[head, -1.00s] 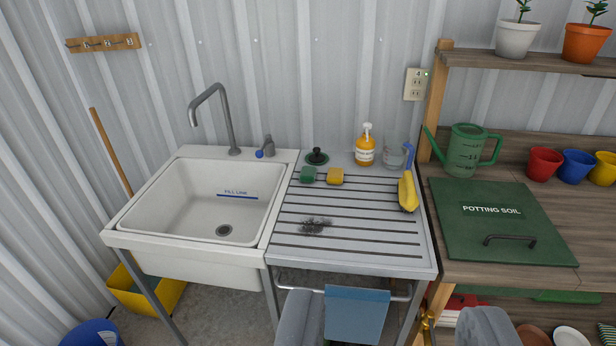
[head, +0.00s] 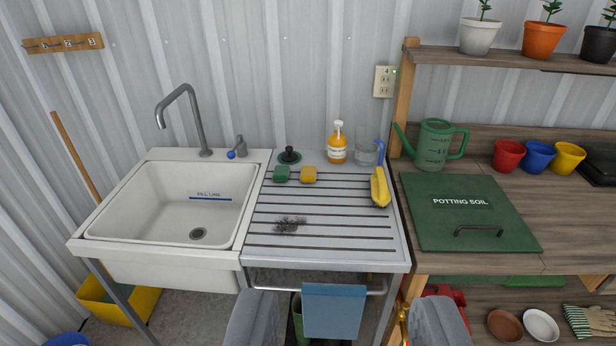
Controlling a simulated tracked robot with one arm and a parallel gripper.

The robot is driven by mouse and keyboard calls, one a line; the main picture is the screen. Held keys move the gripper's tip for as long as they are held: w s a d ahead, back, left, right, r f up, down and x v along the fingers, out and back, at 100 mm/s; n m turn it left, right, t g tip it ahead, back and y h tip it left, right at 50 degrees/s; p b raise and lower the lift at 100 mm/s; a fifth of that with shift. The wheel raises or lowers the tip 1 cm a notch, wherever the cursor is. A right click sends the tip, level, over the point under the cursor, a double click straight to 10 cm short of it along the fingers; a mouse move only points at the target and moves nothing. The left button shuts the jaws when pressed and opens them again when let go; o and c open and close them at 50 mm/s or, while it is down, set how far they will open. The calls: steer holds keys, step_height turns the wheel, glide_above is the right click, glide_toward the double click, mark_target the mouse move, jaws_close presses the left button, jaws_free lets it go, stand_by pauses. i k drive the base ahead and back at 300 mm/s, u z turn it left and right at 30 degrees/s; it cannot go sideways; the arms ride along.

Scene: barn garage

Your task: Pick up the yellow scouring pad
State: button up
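The yellow scouring pad (head: 308,174) lies on the ribbed metal drainboard (head: 340,247), near its back edge. A green scouring pad (head: 281,173) lies just left of it, with a small gap between them. My gripper (head: 345,325) shows at the bottom of the head view as two grey fingers set wide apart. It is open with nothing between the fingers, well in front of and below the pad.
A white sink (head: 170,215) with a tall faucet is left of the drainboard. Behind the pad stand a black-knobbed plug (head: 290,154), an orange soap bottle (head: 337,145) and a clear jug (head: 367,152). A yellow brush-like item (head: 380,189) lies right. A blue towel (head: 333,310) hangs in front.

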mark_target(308, 173)
steer(key=u, duration=0.3)
steer(key=i, duration=1.95)
steer(key=z, duration=0.85)
